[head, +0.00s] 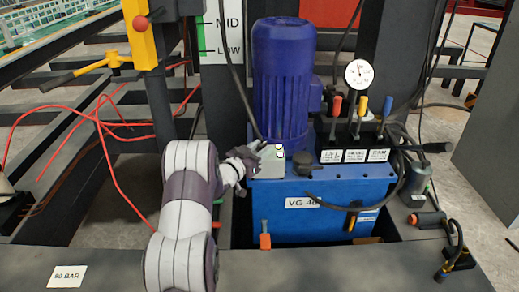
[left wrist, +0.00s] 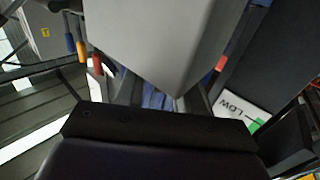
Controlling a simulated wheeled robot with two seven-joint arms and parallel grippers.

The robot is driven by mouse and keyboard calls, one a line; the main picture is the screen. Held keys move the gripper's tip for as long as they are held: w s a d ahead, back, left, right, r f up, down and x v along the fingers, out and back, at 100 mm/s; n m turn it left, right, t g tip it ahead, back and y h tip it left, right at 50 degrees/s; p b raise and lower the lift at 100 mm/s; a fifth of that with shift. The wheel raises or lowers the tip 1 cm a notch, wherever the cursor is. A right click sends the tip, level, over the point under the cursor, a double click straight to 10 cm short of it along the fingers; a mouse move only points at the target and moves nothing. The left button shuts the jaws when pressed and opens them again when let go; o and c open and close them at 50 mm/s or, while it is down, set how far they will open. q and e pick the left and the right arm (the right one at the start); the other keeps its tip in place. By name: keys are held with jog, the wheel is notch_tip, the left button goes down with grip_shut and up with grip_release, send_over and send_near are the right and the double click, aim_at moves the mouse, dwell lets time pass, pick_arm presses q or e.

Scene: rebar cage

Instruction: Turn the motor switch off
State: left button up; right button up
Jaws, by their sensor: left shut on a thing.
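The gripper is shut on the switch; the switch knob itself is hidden. My right gripper is not in view.
Levers with red, orange and blue grips (head: 357,108) stand right of the motor, below a round gauge (head: 360,74). A yellow post (head: 140,35) with a yellow handle and red cables are at the left. A dark beam (head: 330,270) crosses the front.

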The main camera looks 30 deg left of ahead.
pick_arm(q)
jog(key=n+y, duration=0.2)
jog(key=y, duration=0.1)
jog(key=n+y, duration=0.2)
jog(key=y, duration=0.1)
jog(key=d+n+g+y, duration=0.1)
jog(key=n+y, duration=0.1)
jog(key=y, duration=0.1)
jog(key=shift+w+d, duration=0.1)
jog(key=n+g+y, duration=0.1)
jog(key=y, duration=0.1)
jog(key=n+g+y+p, duration=0.1)
jog(key=n+g+y, duration=0.1)
jog(key=shift+w+d+r+y, duration=0.1)
jog(key=shift+w+d+y, duration=0.05)
jog(key=shift+y, duration=0.25)
jog(key=shift+w+n+g+y+p, duration=0.1)
jog(key=shift+n+g+y+p, duration=0.85)
jog(key=shift+n+g+y, duration=0.5)
jog(key=shift+n+g, duration=0.25)
jog(key=o, duration=1)
